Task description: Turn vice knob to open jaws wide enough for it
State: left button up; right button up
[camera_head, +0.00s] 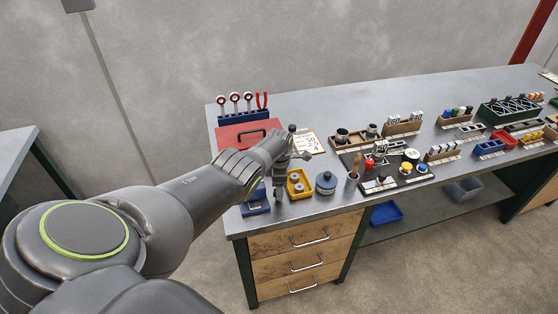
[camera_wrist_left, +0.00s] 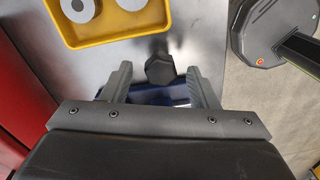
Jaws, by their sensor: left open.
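The vice is a blue body (camera_head: 255,203) at the front left edge of the bench, partly hidden behind my left arm. In the left wrist view its blue part (camera_wrist_left: 150,96) shows between my fingers, mostly covered by the gripper. A dark faceted knob (camera_wrist_left: 160,69) sits between the two fingertips, with a visible gap on each side. My left gripper (camera_head: 278,192) points down over the bench's front edge and is open around the knob; it also shows in the left wrist view (camera_wrist_left: 160,77). The vice jaws' opening is hidden. My right gripper is in neither view.
A yellow tray (camera_head: 307,191) with grey rings stands close right of the gripper. A round blue-grey container (camera_head: 326,183) and a red toolbox (camera_head: 227,136) are nearby. Several small parts and holders fill the bench further right. Drawers (camera_head: 300,262) sit below the edge.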

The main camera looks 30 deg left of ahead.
pick_arm(q)
notch_tip(320, 180, up, 2)
jog(key=shift+r+p, duration=0.1)
jog(key=shift+p, duration=0.45)
notch_tip(320, 180, up, 14)
jog(key=b, duration=0.1)
jog(key=shift+w+a, duration=0.2)
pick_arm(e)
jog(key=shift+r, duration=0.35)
